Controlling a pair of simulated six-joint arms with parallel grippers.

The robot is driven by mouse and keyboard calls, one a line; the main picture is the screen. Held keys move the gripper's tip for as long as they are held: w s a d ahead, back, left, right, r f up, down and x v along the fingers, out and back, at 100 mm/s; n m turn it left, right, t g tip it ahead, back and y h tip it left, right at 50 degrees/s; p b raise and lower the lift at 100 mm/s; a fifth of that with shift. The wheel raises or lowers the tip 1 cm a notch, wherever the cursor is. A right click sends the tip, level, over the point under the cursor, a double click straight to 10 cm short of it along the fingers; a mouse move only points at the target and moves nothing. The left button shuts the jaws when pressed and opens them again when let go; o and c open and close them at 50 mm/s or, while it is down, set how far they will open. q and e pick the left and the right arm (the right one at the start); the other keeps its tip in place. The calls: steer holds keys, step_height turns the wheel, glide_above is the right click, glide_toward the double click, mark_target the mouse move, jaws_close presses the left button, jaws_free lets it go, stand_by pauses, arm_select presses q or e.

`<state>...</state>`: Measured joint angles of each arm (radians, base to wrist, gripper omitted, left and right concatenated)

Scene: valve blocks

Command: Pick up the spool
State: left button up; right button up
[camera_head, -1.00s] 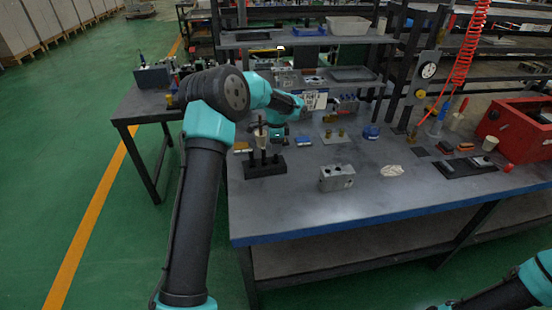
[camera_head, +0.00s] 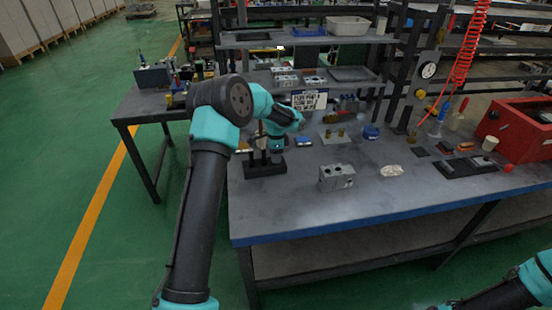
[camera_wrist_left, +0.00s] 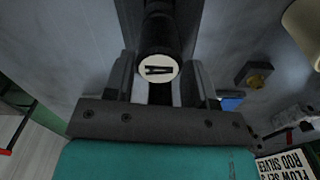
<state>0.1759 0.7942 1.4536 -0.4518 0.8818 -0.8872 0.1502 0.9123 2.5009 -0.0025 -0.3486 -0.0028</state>
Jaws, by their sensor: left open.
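The left wrist view shows a dark cylinder with a white end cap marked with a letter (camera_wrist_left: 158,68), which looks like the spool. My left gripper (camera_wrist_left: 162,84) is open, with one finger on each side of it and visible gaps. In the head view my left gripper (camera_head: 276,158) is low at the black stand (camera_head: 264,170) on the bench and mostly hides what stands there. The lower part of the spool is hard to make out. My right gripper is out of view; only part of that arm shows at the bottom right.
A grey valve block (camera_head: 337,178) and a white crumpled piece (camera_head: 391,171) lie to the right. The front of the bench (camera_head: 320,215) is clear.

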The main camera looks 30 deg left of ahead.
arm_select(q)
jaws_close()
stand_by(0.5)
steer(key=shift+r, duration=0.1)
step_height(320, 180, up, 10)
steer(key=shift+f, duration=0.1)
stand_by(0.4)
stand_by(0.5)
steer(key=w+a+m+y, duration=0.1)
steer(key=a+m, duration=0.3)
steer(key=a, duration=0.5)
steer(key=w+a+f+m+t+y, duration=0.1)
steer(key=a+m+y, duration=0.1)
steer(key=a+m, duration=0.3)
steer(key=a, duration=0.4)
steer(key=shift+w+a+f+y, duration=0.3)
steer(key=shift+w+a+y, duration=0.1)
